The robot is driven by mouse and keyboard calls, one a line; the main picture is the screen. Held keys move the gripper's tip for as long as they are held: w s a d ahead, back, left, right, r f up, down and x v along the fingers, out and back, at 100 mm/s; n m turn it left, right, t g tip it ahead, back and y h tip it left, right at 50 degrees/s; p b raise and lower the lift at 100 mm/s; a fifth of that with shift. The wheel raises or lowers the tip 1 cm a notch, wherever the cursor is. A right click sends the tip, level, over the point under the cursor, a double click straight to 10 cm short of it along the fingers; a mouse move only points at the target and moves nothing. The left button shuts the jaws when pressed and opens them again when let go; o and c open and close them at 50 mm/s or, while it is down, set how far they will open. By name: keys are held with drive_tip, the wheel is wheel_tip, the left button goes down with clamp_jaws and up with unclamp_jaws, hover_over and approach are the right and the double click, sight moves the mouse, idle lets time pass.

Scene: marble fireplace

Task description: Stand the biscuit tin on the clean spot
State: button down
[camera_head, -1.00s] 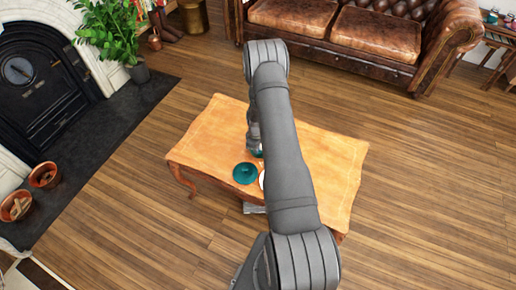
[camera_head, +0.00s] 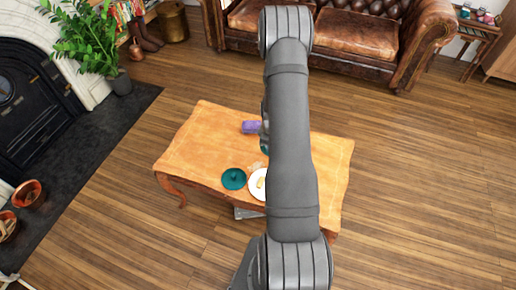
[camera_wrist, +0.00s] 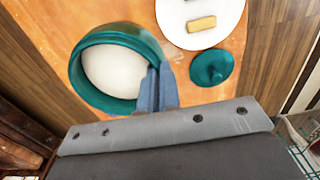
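The biscuit tin looks like a round teal pot with a pale inside, open at the top. In the wrist view the tin (camera_wrist: 88,97) is at left centre and large. My gripper (camera_wrist: 160,72) appears shut on its near right wall. The tin looks bigger than the lid, as if closer to the camera; a gap below it does not show. In the head view my arm hides the gripper, and only a sliver of teal shows beside it. A teal knobbed lid (camera_head: 234,179) lies on the table, also in the wrist view (camera_wrist: 211,68). I cannot make out the clean spot.
The wooden table (camera_head: 190,150) also holds a white plate (camera_head: 256,190) with a biscuit (camera_wrist: 201,23) and a purple object (camera_head: 250,127) towards the back. The table's left part is clear. A leather sofa (camera_head: 360,40) stands behind, a fireplace at left.

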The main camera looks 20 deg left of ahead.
drive_tip(key=w+d, duration=0.9)
drive_tip(key=d, duration=0.2)
drive_tip(key=shift+w+a+f, duration=0.6)
drive_tip(key=shift+a+f, duration=1.15)
drive_tip(key=shift+a, duration=0.1)
drive_tip(key=shift+w+a+f, duration=0.6)
drive_tip(key=shift+a+f, duration=1.15)
drive_tip(key=shift+a, duration=0.1)
drive_tip(key=shift+w+a+f, duration=0.6)
drive_tip(key=shift+a+f, duration=1.15)
drive_tip(key=shift+a, duration=0.1)
drive_tip(key=c, duration=2.1)
unclamp_jaws()
drive_tip(key=shift+f, duration=0.2)
drive_tip(key=o, duration=0.5)
drive_tip(key=shift+c, duration=0.2)
drive_tip(key=shift+r, duration=0.1)
